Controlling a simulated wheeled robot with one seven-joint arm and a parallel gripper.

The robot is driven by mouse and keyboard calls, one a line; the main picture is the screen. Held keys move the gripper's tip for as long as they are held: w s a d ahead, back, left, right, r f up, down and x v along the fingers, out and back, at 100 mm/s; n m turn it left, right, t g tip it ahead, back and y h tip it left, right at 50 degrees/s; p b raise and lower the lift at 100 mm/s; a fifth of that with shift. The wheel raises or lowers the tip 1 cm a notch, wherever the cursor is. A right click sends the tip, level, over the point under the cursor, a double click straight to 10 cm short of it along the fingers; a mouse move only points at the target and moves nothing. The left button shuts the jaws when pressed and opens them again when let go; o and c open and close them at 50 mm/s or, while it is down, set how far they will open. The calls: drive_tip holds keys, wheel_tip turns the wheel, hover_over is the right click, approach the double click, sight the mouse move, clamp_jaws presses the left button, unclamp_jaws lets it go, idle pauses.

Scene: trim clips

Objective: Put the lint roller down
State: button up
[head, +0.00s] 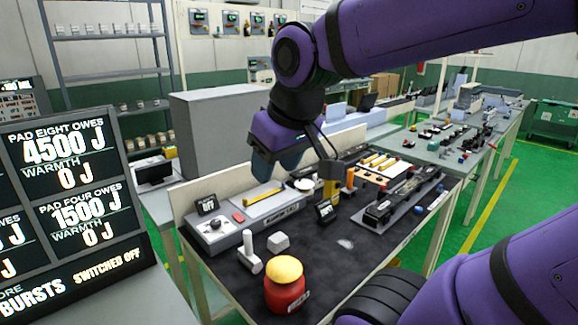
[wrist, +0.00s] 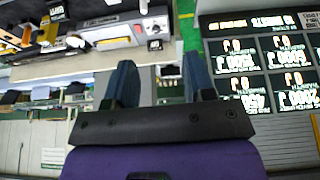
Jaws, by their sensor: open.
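A white piece with an upright stem and a short cylinder at its foot (head: 250,252) stands on the dark mat of the near bench; it looks like the lint roller, though I cannot be sure. My gripper (head: 276,170) hangs above the back left part of this bench, higher than and behind that piece, and apart from it. In the wrist view my gripper's two blue fingers (wrist: 163,82) stand apart with nothing held between them.
A red jar with a yellow lid (head: 285,285) stands at the bench's front. A grey block (head: 278,242), a control box (head: 212,230) and a black rail fixture (head: 400,198) share the bench. A large display (head: 70,190) stands at left. Bare mat lies around the middle.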

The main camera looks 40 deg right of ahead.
drive_tip(key=shift+s+a+r+t, duration=0.1)
drive_tip(key=shift+s+r+t, duration=0.1)
drive_tip(key=shift+s, duration=0.75)
drive_tip(key=shift+s+a+r+t, duration=0.1)
drive_tip(key=shift+s+r+t, duration=0.1)
drive_tip(key=shift+s, duration=0.7)
drive_tip(key=shift+o, duration=0.4)
drive_tip(key=shift+w, duration=0.1)
drive_tip(key=n+g, duration=0.3)
drive_tip(key=g, duration=0.2)
hover_over(247, 232)
wheel_tip(247, 232, down, 22)
drive_tip(key=shift+w+f, duration=0.1)
drive_tip(key=shift+f, duration=0.05)
wheel_tip(247, 232, down, 11)
drive_tip(key=shift+f, duration=0.2)
